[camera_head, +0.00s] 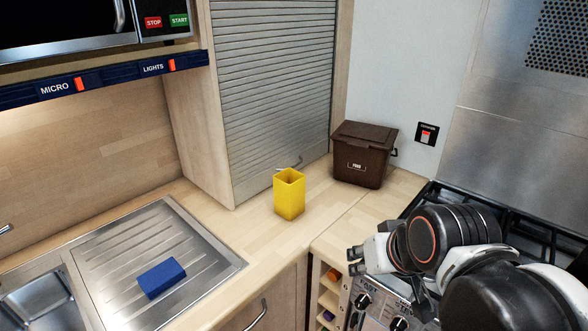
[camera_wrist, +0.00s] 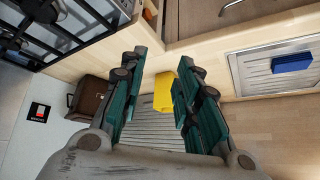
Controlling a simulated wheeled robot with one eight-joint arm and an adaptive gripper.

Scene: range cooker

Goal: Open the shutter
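The shutter (camera_head: 275,90) is a grey slatted roller front on the wooden corner cabinet. It is down, with its lower edge near the worktop. A small thin handle (camera_head: 298,162) shows low on it. In the wrist view the slatted shutter (camera_wrist: 150,125) shows upside down between my fingers. My gripper (camera_head: 385,275) is over the front edge of the cooker, apart from the shutter and to its lower right. In the wrist view my gripper (camera_wrist: 162,58) has its two fingers spread wide with nothing held between them.
A yellow open-topped container (camera_head: 289,196) stands on the worktop in front of the shutter. A brown food bin (camera_head: 364,155) stands to the shutter's right. A blue sponge (camera_head: 161,278) lies on the steel drainer (camera_head: 210,262). The hob (camera_head: 450,199) is at the right.

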